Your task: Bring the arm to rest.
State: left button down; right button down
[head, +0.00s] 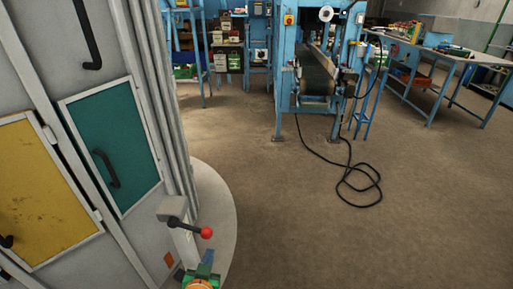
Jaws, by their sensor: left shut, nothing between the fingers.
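My left gripper (207,262) shows at the bottom edge, left of the middle, with green, orange and blue-grey parts. Its fingers are shut and hold nothing. It is just below a lever with a red knob (207,233) on a grey bracket; I cannot tell whether they touch. Most of my left arm is outside the picture. My right gripper is not in view. No sack shows in this view.
A large grey cabinet with a teal door (116,140) and a yellow door (40,190) fills the left, on a round base. A blue machine (318,75) stands at the back, its black cable (345,180) looped on the floor. A workbench (435,50) stands back right. The floor at right is clear.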

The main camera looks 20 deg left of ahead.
pick_arm(q)
jog(key=s+d+f+m+g+h, duration=0.15)
jog(key=s+d+f, duration=0.3)
jog(key=f, duration=0.45)
jog(key=s+d+f+m+g+h, duration=0.1)
jog(key=s+d+f+g+h, duration=0.3)
jog(key=f, duration=0.5)
jog(key=s+a+f+g, duration=0.1)
jog(key=s+f, duration=0.4)
jog(key=s, duration=0.5)
jog(key=s+a+f+m+g, duration=0.1)
jog(key=s+f+g, duration=0.3)
jog(key=s, duration=0.7)
jog(key=shift+s+a+f+y, duration=0.2)
jog(key=shift+a+f+y, duration=0.1)
jog(key=shift+f+y, duration=0.15)
jog(key=shift+m+g, duration=0.25)
